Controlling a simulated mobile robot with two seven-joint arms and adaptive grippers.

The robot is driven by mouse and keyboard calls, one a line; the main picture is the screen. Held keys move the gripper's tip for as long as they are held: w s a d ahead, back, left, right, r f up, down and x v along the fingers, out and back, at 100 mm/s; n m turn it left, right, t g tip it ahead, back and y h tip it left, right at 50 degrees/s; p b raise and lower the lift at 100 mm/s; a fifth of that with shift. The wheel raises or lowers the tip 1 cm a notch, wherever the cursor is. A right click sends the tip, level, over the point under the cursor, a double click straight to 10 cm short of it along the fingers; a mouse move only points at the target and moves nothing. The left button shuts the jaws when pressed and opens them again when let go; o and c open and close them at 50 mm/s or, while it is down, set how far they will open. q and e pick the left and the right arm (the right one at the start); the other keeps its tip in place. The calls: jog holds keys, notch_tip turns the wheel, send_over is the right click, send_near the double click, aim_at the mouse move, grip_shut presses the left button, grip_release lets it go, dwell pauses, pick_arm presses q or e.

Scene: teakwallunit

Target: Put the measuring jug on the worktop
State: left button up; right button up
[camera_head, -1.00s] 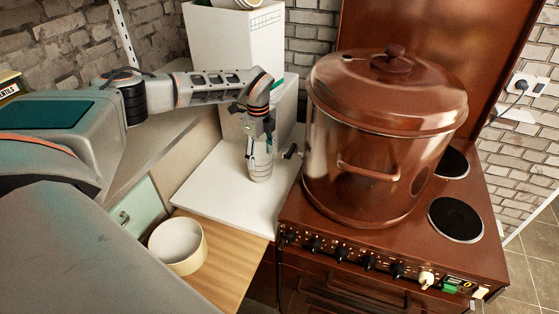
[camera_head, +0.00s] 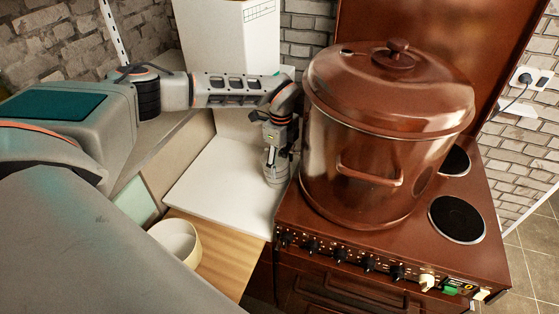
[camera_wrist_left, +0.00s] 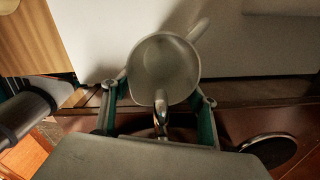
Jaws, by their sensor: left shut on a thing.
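The measuring jug (camera_head: 276,170) is a clear, greyish cup, upright at the right edge of the white worktop (camera_head: 215,185), close beside the copper pot. In the left wrist view I look down into the jug (camera_wrist_left: 163,62), and its handle points to the upper right. My left gripper (camera_head: 274,148) is above the jug, with its fingers on both sides of the jug's near part, shut on it. The gripper (camera_wrist_left: 158,100) hides part of the jug in the head view. I cannot tell whether the jug's base touches the worktop. My right gripper is not seen.
A large lidded copper pot (camera_head: 380,130) stands on the brown cooker (camera_head: 400,230), just right of the gripper. A cream bowl (camera_head: 176,242) sits on the wooden board (camera_head: 225,253) in front. A tall white box (camera_head: 235,50) stands behind. The worktop's left and middle are clear.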

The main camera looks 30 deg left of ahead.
pick_arm(q)
jog(key=shift+d, duration=0.1)
jog(key=shift+d+r, duration=0.1)
jog(key=shift+f, duration=0.2)
jog(key=o, duration=1.5)
jog(key=shift+a+f, duration=0.1)
jog(key=shift+a, duration=0.1)
jog(key=o, duration=0.3)
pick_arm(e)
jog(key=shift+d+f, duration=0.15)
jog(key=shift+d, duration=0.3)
